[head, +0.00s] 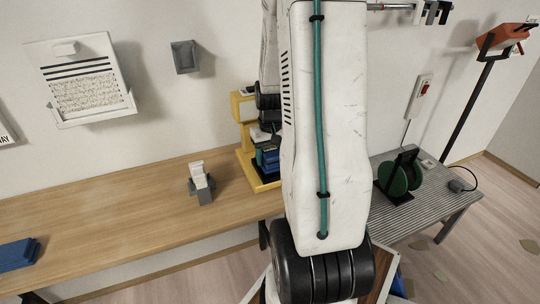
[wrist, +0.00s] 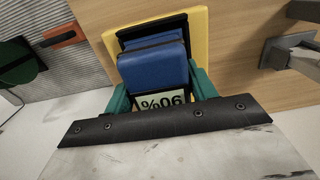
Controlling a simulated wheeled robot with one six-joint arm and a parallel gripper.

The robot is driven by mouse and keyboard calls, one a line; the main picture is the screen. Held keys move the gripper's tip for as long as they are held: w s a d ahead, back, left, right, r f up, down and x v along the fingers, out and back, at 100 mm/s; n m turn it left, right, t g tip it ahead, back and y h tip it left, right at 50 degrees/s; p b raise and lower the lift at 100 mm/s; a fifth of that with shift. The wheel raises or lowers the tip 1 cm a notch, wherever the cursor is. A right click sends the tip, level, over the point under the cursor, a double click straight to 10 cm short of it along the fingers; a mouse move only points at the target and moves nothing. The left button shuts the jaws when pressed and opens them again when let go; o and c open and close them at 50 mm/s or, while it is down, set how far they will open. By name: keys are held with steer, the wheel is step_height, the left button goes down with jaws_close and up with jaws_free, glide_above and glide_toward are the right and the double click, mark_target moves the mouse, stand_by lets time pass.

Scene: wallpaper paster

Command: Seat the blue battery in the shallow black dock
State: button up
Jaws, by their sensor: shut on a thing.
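The blue battery (wrist: 153,68) is between the two green fingers of my gripper (wrist: 160,82) in the wrist view, and the gripper is shut on it. A pale label reading 90%, upside down, shows at its near end. Black dock edges (wrist: 124,38) show around the battery's far end, on a yellow base (wrist: 200,22). Whether the battery is fully down in the dock cannot be told. In the head view the battery (head: 268,159) shows low at the yellow stand (head: 243,108), partly hidden by my arm; the gripper there is mostly hidden.
A grey holder with a white block (head: 202,184) stands on the wooden table (head: 120,215), left of the yellow stand. Another blue block (head: 18,254) lies at the table's left end. A ridged grey bench (head: 425,222) with a green reel (head: 394,179) is to the right.

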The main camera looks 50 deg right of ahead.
mark_target(271, 157)
steer(key=shift+f, duration=0.9)
steer(key=o, duration=1.3)
steer(key=shift+o, duration=0.2)
step_height(271, 157, up, 8)
steer(key=shift+f, duration=0.1)
steer(key=s+a, duration=0.1)
steer(key=s+a+g+y, duration=0.1)
steer(key=a, duration=0.1)
steer(key=shift+s+r+m, duration=0.2)
steer(key=shift+s+m, duration=0.1)
steer(key=s+a+r+n, duration=0.2)
steer(key=a+r, duration=0.3)
steer(key=a, duration=0.4)
steer(key=s+a+r+n+t, duration=0.1)
steer(key=s+a+r, duration=0.3)
steer(key=a, duration=0.5)
steer(key=s+a+r+n+t+h, duration=0.1)
steer(key=s+a+r+n, duration=0.2)
steer(key=a+r, duration=0.3)
steer(key=a+n, duration=0.1)
steer(key=a, duration=0.2)
steer(key=shift+s+r, duration=0.25)
steer(key=shift+r, duration=0.05)
